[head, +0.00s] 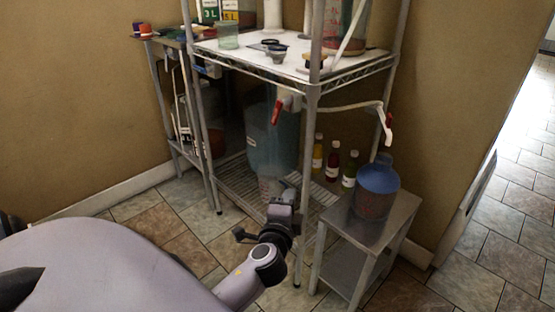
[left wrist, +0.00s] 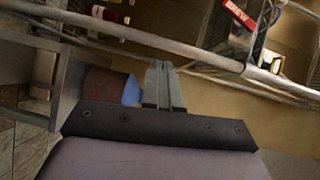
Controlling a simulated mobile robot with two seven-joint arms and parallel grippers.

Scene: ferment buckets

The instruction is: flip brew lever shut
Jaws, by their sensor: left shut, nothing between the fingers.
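Two red levers show in the head view. One red lever (head: 277,112) hangs down from a valve at the front of the rack, by the large translucent bucket (head: 272,145). The other red lever (head: 387,118) is at the end of the pale pipe on the right. A red piece lettered BREW (left wrist: 238,16) shows in the left wrist view; I cannot tell which lever it is. My left gripper (head: 279,187) is shut and empty, below the levers and apart from them. Its closed fingers show in the wrist view (left wrist: 164,85). My right gripper is out of view.
A metal stand (head: 385,226) at right holds a blue-topped container (head: 376,190). Several small bottles (head: 332,165) stand behind it on the lower rack. The rack post (head: 309,140) is close to my left gripper. The upper shelf (head: 345,66) holds cups and tools.

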